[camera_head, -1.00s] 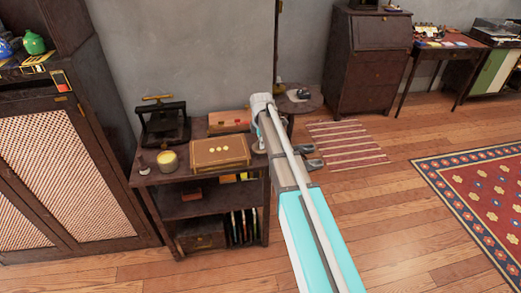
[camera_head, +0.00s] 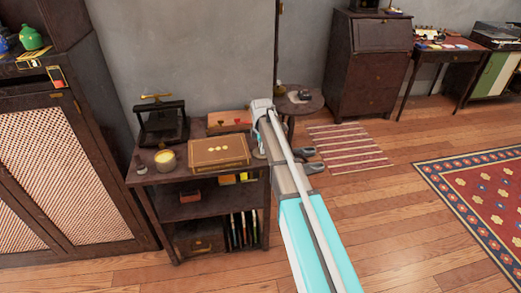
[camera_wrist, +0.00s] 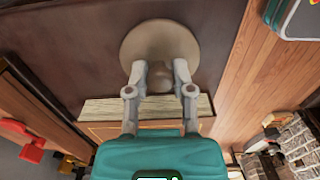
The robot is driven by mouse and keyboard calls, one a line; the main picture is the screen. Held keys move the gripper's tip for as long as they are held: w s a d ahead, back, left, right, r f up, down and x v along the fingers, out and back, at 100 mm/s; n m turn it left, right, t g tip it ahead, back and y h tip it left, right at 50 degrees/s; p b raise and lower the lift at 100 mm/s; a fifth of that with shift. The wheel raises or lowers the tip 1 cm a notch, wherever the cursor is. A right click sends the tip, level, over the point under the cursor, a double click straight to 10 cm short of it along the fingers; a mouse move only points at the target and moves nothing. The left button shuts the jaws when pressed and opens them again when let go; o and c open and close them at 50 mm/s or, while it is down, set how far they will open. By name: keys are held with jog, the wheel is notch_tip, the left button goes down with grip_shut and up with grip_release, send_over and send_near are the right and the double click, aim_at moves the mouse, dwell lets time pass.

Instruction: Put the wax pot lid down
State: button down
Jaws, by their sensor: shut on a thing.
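The wax pot lid (camera_wrist: 160,32) is a round beige-grey disc with a brown knob in the wrist view. My gripper (camera_wrist: 160,74) is shut on the knob, one finger on each side. The lid is over a dark brown bench top; I cannot tell whether it touches it. The wax pot (camera_head: 166,160) stands uncovered near the left end of the bench (camera_head: 150,178) in the head view, its pale yellow wax showing.
A small round table (camera_head: 305,102) is beyond my arm. Grey shoes (camera_head: 300,152) lie on the floor.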

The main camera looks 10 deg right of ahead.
jog(key=shift+f, duration=0.15)
jog(key=shift+c, duration=2.4)
grip_release()
jog(key=shift+r, duration=0.2)
notch_tip(320, 180, up, 12)
jog(key=p, duration=1.2)
jog(key=s+m, duration=1.8)
jog(key=s, duration=1.1)
jog(key=shift+a, duration=0.2)
